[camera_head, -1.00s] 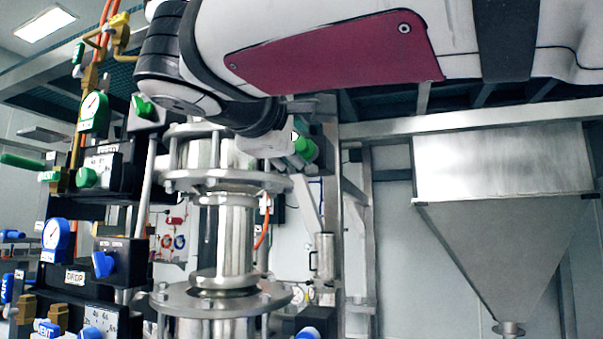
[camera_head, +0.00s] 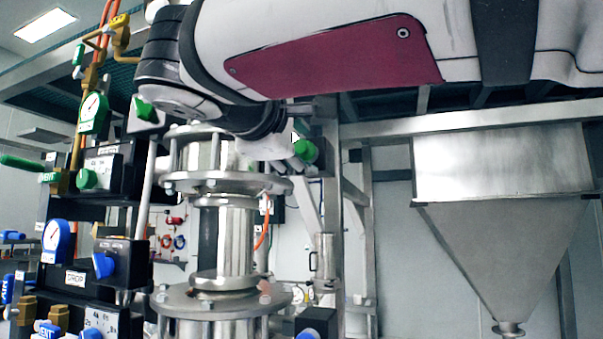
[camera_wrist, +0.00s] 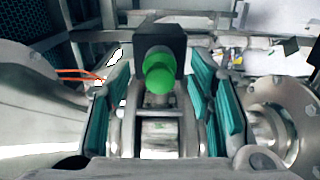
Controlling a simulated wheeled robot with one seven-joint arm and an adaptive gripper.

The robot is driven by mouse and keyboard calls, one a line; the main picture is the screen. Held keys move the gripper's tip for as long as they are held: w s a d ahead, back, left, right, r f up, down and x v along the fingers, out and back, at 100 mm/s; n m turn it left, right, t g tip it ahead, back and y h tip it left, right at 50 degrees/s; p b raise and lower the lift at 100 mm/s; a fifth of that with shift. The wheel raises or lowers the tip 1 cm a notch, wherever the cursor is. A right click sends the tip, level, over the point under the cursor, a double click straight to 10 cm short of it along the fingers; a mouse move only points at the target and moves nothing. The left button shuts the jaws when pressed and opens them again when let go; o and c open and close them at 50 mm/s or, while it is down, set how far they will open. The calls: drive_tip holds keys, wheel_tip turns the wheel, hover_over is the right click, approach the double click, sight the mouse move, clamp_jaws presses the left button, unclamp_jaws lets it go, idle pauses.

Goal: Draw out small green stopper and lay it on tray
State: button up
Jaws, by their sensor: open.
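A round green stopper (camera_wrist: 158,75) shows in the wrist view, set in a dark block and facing the camera. My gripper (camera_wrist: 160,98) is open, with one teal-padded finger to the left and one to the right of the stopper. I see no contact between pads and stopper. In the head view a green knob (camera_head: 305,151), likely the same stopper, shows just right of my wrist; the fingers are mostly hidden there. I cannot make out a tray in either view.
A steel flanged column (camera_head: 222,235) stands below my wrist. A panel with gauges (camera_head: 55,240) and green and blue knobs (camera_head: 104,264) is close on the left. A steel hopper (camera_head: 500,230) stands at the right. Bright clutter (camera_wrist: 235,58) lies beyond the right finger.

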sight(299, 146)
drive_tip(key=shift+c, duration=0.5)
clamp_jaws()
drive_tip(key=shift+s, duration=0.1)
drive_tip(key=shift+p+v, duration=0.6)
drive_tip(key=shift+v, duration=2.35)
